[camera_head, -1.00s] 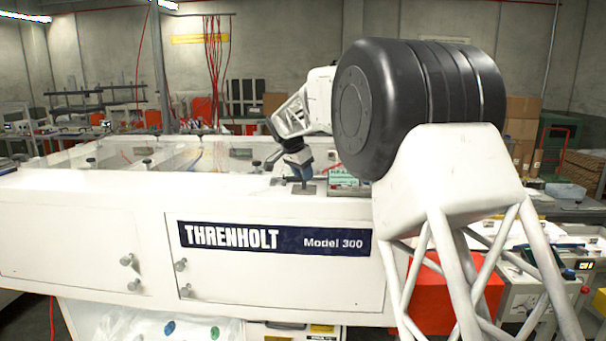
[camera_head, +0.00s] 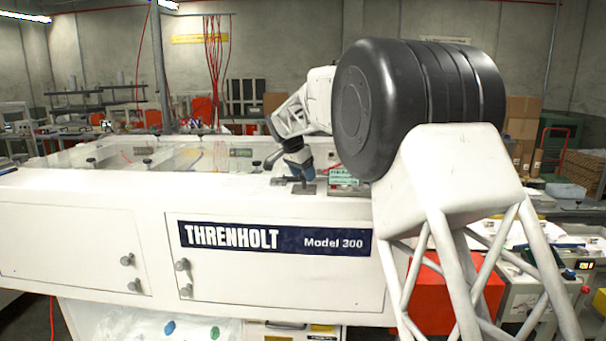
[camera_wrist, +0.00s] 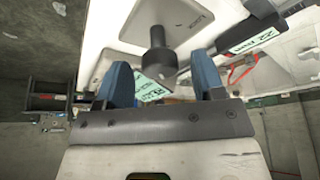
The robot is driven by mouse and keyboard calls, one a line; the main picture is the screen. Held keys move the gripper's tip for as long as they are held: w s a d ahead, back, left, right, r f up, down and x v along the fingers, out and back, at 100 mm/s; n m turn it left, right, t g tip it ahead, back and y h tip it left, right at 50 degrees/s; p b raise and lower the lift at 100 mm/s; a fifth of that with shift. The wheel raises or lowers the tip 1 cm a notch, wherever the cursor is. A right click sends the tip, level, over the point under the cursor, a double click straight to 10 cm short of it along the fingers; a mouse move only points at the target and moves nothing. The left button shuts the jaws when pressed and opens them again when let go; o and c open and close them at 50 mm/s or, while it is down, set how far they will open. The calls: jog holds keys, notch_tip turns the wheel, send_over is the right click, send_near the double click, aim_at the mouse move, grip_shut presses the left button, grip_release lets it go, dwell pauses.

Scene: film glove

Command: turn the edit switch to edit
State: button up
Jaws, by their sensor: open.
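My gripper (camera_head: 304,172) is low over the top of the white Threnholt machine (camera_head: 90,240), near its right end. In the wrist view my gripper (camera_wrist: 164,78) has two blue fingertips spread wide apart. A dark round knob (camera_wrist: 157,52) on a pale plate shows between and just beyond the fingertips; I cannot tell whether they touch it. No readable "edit" marking shows, so I cannot tell whether this knob is the edit switch. Near the gripper in the head view is a small green-labelled panel (camera_head: 344,176), partly hidden by my arm.
Dark clamps and small fittings (camera_head: 255,166) stand on the machine top left of the gripper. A red box (camera_head: 455,290) stands behind my frame at right.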

jog(key=v, duration=0.7)
jog(key=shift+r, duration=0.35)
jog(key=shift+s, duration=0.1)
jog(key=s+d+n+y, duration=0.1)
jog(key=s+d+n, duration=0.1)
jog(key=s+d, duration=0.65)
jog(key=s+d+n, duration=0.1)
jog(key=s+d, duration=0.4)
jog(key=s, duration=0.7)
jog(key=s+d+n+y, duration=0.1)
jog(key=s+d+n, duration=0.1)
jog(key=s+d, duration=0.65)
jog(key=s+d+f+n, duration=0.1)
jog(key=s+f, duration=0.4)
jog(key=s, duration=0.6)
jog(key=s+d+f+n, duration=0.1)
jog(key=s+d+f, duration=0.2)
jog(key=s+f, duration=0.3)
jog(key=s+d+f+n+y, duration=0.1)
jog(key=s+f, duration=0.4)
jog(key=s, duration=1.1)
jog(key=shift+s+d+f+n+g, duration=0.3)
jog(key=shift+d+n, duration=0.2)
jog(key=shift+d, duration=0.4)
